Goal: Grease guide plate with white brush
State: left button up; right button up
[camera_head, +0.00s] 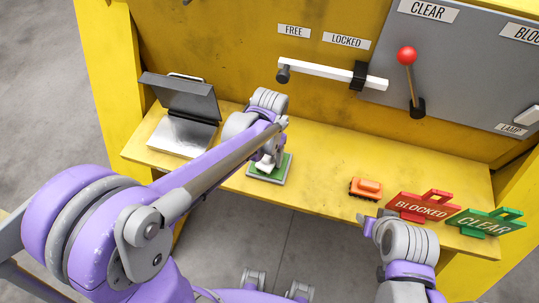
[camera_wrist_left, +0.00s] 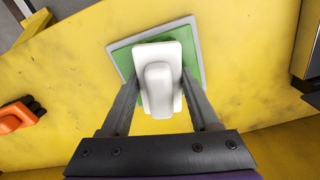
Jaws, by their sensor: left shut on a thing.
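A green plate with a grey rim (camera_head: 283,176) lies on the yellow shelf, below the white lever bar. The white brush (camera_head: 265,168) is over this plate; in the left wrist view the brush (camera_wrist_left: 158,88) is a white block with a rounded handle and covers much of the green. I cannot tell whether it touches the plate. My left gripper (camera_wrist_left: 160,82) has a finger on each side of the brush and is shut on it. My right gripper (camera_head: 367,224) is by the shelf's front edge, near the orange block; its fingers are too small to read.
The yellow shelf (camera_head: 335,170) also holds an open grey case (camera_head: 178,132) at left, an orange block (camera_head: 366,188), a red BLOCKED sign (camera_head: 421,207) and a green CLEAR sign (camera_head: 486,222). Above are a white lever bar (camera_head: 325,72) and a red-knobbed lever (camera_head: 407,57).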

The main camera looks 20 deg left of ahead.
pick_arm(q)
jog(key=shift+w+r+p, duration=0.1)
jog(key=shift+r+p, duration=1.55)
jog(key=shift+r, duration=1.85)
pick_arm(e)
jog(key=shift+t, duration=0.3)
jog(key=r, duration=0.1)
jog(key=w+r, duration=0.1)
jog(key=r, duration=0.1)
jog(key=w+r, duration=0.1)
jog(key=shift+w+r, duration=0.15)
jog(key=shift+r, duration=0.25)
